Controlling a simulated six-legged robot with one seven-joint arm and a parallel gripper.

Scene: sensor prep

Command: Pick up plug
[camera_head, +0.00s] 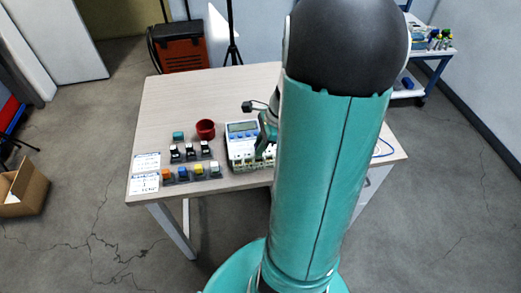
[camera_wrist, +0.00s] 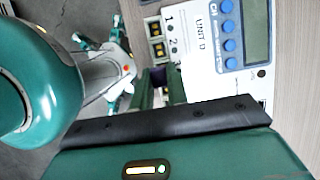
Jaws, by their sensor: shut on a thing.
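My gripper (camera_head: 262,153) reaches down at the front right of a white unit with a display (camera_head: 242,128), partly hidden behind my arm. In the wrist view, the two green fingers of my gripper (camera_wrist: 161,88) stand close together beside the unit, marked "UNIT 0" (camera_wrist: 203,50). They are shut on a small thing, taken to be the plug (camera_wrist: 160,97). Only a little of it shows between the fingers, dark and greyish. I cannot tell whether it touches the unit's sockets (camera_wrist: 156,40), which are numbered.
On the table (camera_head: 170,105), left of the unit, are a red cup (camera_head: 205,129), a teal block (camera_head: 178,136), several black-and-white pieces (camera_head: 190,152), several coloured pieces (camera_head: 198,170) and printed cards (camera_head: 146,162). The table's back left is clear.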

